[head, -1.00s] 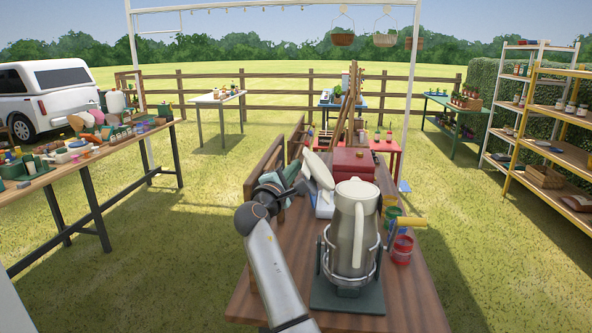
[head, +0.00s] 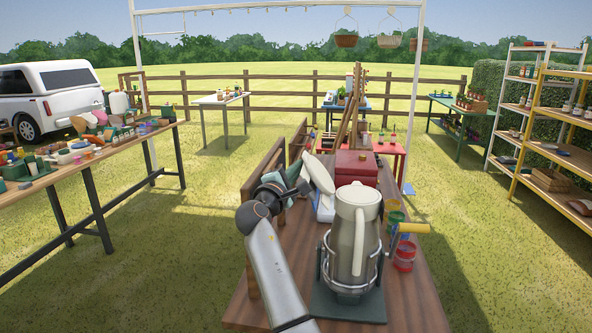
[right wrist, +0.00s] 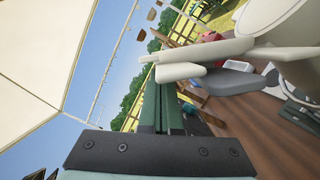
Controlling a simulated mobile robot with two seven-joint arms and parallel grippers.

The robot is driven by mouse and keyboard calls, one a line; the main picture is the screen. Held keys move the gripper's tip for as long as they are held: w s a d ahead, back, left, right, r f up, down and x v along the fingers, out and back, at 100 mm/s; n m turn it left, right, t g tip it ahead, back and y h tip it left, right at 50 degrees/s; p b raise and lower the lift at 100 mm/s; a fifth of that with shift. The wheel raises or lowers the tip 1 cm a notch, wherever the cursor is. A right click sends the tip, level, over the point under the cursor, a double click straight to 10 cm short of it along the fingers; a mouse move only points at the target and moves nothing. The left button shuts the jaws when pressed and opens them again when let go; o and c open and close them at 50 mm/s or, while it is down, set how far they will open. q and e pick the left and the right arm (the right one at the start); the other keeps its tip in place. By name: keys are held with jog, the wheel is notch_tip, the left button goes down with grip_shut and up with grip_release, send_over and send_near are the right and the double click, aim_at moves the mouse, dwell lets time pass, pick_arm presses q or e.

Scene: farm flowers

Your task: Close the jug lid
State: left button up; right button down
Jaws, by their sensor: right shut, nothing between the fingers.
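The jug (head: 345,242) is grey and cream. It stands upright in a wire holder on a dark green base, on the brown wooden table, with its cream handle toward me. Its cream top (head: 356,195) shows, but I cannot tell how far the lid is open. In the right wrist view, the cream jug (right wrist: 285,30) fills the upper right, and a cream projecting part (right wrist: 205,65) reaches left across the fingers' line. My right gripper (head: 297,178) is left of the jug, apart from it. Its green fingers (right wrist: 166,108) are together and empty. My left gripper is out of view.
Behind the jug are a red box (head: 355,168) and a white item with a tilted oval plate (head: 318,174). Green and red cups (head: 403,258) and a yellow-handled tool (head: 413,228) are at its right. Wooden boards (head: 264,165) stand along the table's left edge.

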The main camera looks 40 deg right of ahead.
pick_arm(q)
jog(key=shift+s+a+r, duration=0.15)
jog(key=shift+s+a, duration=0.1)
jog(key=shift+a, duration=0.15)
pick_arm(e)
jog(key=shift+s+d+r+m, duration=0.1)
jog(key=shift+s+r+m, duration=0.1)
jog(key=shift+r+m, duration=0.2)
